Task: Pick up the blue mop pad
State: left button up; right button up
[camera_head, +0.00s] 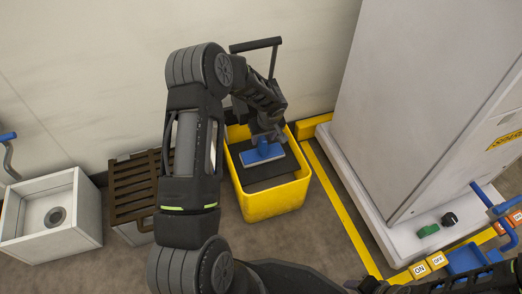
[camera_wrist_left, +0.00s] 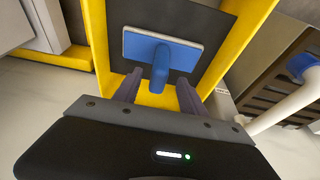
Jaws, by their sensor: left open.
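The blue mop pad (camera_head: 262,154) lies inside a yellow bucket (camera_head: 276,201), on a dark surface. In the left wrist view the pad (camera_wrist_left: 190,55) shows a pale rim and a blue upright grip (camera_wrist_left: 161,66). My left gripper (camera_head: 264,133) reaches down into the bucket from above. Its two fingers (camera_wrist_left: 158,90) are apart and point at the pad, with the near end of the grip in line with the gap between them. I cannot tell whether they touch it. My right arm crosses the bottom right of the head view, but its gripper does not show.
A large grey cabinet (camera_head: 420,90) stands right of the bucket, with ON and OFF labels (camera_head: 428,264) by its base. A slatted brown rack (camera_head: 133,190) and a white basin (camera_head: 52,217) stand to the left. The wall is close behind.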

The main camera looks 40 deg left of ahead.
aim_at(264, 153)
pick_arm(q)
jog(key=shift+b+x, duration=0.45)
jog(key=shift+x, duration=0.85)
jog(key=b+x, duration=0.2)
jog(key=x, duration=0.2)
jog(key=shift+w+f, duration=0.1)
jog(key=shift+f, duration=0.3)
jog(key=shift+w+a+f, duration=0.1)
jog(key=shift+f, duration=0.15)
jog(key=shift+c, duration=0.3)
grip_shut()
jog(key=shift+r, duration=0.1)
